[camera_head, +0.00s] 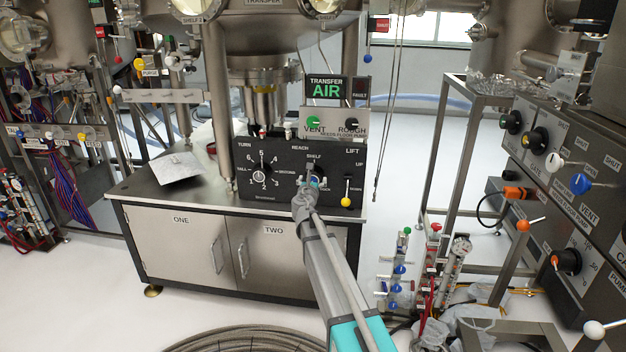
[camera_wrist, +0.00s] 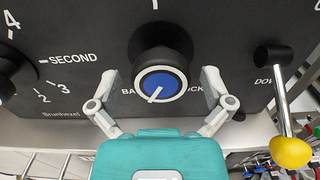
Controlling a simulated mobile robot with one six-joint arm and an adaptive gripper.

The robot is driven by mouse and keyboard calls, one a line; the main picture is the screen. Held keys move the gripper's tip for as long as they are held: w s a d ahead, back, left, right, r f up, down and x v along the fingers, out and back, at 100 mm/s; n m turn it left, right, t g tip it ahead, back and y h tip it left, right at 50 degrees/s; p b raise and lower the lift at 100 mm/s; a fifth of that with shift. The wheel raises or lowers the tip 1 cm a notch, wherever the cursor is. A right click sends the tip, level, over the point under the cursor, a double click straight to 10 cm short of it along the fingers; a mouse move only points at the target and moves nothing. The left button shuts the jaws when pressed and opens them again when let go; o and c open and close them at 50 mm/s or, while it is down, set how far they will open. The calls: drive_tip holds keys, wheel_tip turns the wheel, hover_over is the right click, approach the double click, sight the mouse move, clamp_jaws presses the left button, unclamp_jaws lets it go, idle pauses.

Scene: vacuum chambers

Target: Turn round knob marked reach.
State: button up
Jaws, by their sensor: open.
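The reach knob (camera_wrist: 162,84) is a round black knob with a blue face and a white pointer line, which points down and slightly left in the wrist view. In the head view the REACH label stands above it, and the knob (camera_head: 317,181) is partly hidden by my gripper. My gripper (camera_wrist: 159,77) is open, with one finger on each side of the knob. Gaps show between the fingers and the knob in the wrist view, so it is not gripped. The knob sits on a black control panel (camera_head: 290,195) on a steel cabinet.
Left of it is the TURN knob (camera_head: 262,173) with numbers around it. Close on the right is the LIFT lever with a yellow ball (camera_wrist: 291,152), near my right finger. A vertical steel pipe (camera_head: 217,100) stands left of the panel. A dark valve console (camera_head: 570,190) stands at the right.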

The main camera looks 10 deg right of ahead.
drive_tip(key=shift+w+d, duration=0.15)
drive_tip(key=shift+w, duration=0.25)
drive_tip(key=c, duration=1)
drive_tip(key=shift+c, duration=0.2)
